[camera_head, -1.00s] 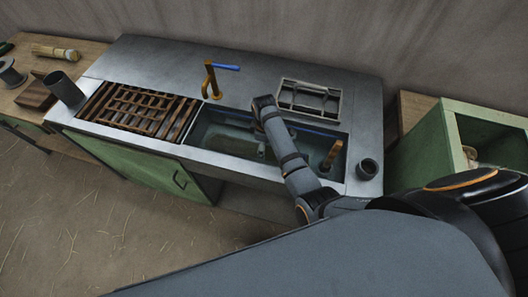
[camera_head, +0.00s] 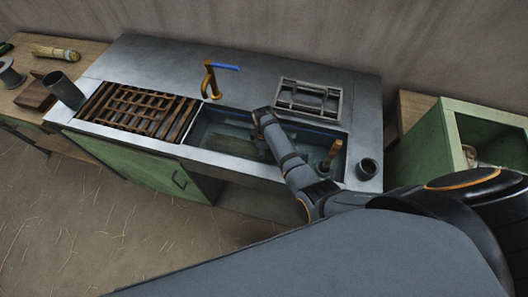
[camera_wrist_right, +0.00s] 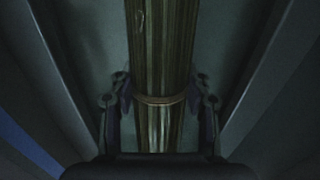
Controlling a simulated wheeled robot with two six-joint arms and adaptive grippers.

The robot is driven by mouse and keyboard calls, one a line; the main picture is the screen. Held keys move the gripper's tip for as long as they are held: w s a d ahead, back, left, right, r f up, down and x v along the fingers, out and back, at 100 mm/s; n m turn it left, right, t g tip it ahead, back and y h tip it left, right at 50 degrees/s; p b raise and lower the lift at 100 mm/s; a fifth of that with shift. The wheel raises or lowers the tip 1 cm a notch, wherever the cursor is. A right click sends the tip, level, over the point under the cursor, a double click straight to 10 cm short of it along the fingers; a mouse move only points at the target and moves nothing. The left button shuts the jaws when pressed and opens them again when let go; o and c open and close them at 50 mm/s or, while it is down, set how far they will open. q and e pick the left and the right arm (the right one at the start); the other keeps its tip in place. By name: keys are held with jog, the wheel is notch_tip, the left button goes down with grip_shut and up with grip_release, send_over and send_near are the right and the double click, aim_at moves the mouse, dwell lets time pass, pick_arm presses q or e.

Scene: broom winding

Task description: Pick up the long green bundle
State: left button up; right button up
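The long green bundle (camera_wrist_right: 162,48) shows in the right wrist view. It is a straight sheaf of green-brown stalks with a tan binding ring (camera_wrist_right: 160,100) around it. It lies in the sink basin; in the head view only a dim part of it (camera_head: 240,146) may show under the water. My right gripper (camera_wrist_right: 160,95) is down in the basin with one finger on each side of the bundle, beside the ring. The pads are very near its sides; I cannot tell whether they press on it. In the head view my right arm hides the gripper. My left gripper is not in view.
A wooden slatted rack (camera_head: 138,117) covers the sink unit's left part. A brass tap (camera_head: 210,80) stands behind the basin (camera_head: 214,121). A grey metal frame (camera_head: 308,99) lies behind it, and a dark cup (camera_head: 367,168) stands at the front right corner.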

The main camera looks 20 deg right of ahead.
jog(key=c, duration=0.5)
notch_tip(320, 180, up, 10)
jog(key=shift+r+p, duration=0.15)
jog(key=shift+p, duration=0.25)
